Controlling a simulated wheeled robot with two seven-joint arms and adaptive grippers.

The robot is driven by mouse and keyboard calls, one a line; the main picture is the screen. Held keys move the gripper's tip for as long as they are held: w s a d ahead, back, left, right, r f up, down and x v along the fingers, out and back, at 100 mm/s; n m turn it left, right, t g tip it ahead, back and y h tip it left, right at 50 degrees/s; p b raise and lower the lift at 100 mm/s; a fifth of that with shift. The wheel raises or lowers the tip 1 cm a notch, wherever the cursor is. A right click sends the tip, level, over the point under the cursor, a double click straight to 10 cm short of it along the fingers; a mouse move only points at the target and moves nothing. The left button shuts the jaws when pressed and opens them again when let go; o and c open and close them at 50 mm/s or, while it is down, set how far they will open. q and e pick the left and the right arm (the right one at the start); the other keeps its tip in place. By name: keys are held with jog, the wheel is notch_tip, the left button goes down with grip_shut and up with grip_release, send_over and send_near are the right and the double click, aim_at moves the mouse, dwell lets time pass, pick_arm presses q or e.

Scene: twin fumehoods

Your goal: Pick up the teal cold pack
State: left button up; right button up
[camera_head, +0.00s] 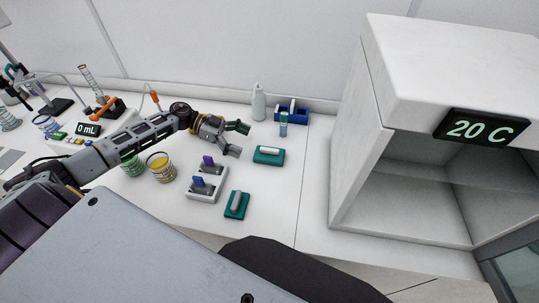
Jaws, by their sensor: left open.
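Two flat teal blocks lie on the white bench, and I cannot tell which is the cold pack. One teal block (267,160) has a white bar on top and lies right of centre. The other teal block (232,212) has a grey bar on top and lies nearer to me. My left gripper (238,139) is open and empty, with its fingers pointing right, just left of the farther block and apart from it in the picture. Its height above the bench is hard to tell. My right gripper is out of view.
A white holder (207,192) with purple and blue pieces stands left of the nearer block. Yellow (161,168) and green (132,166) containers stand farther left. A white bottle (259,103) and blue rack (292,112) stand behind. A white cabinet (350,150) reading 20 C bounds the right.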

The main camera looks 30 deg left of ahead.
aim_at(266, 148)
pick_arm(q)
jog(key=shift+x, duration=2.7)
jog(key=shift+p+x, duration=0.65)
jog(key=shift+x, duration=1.95)
jog(key=shift+w+r, duration=0.1)
jog(key=c, duration=1.2)
jog(key=shift+r, duration=0.15)
jog(key=shift+c, duration=0.2)
jog(key=shift+r, duration=4.9)
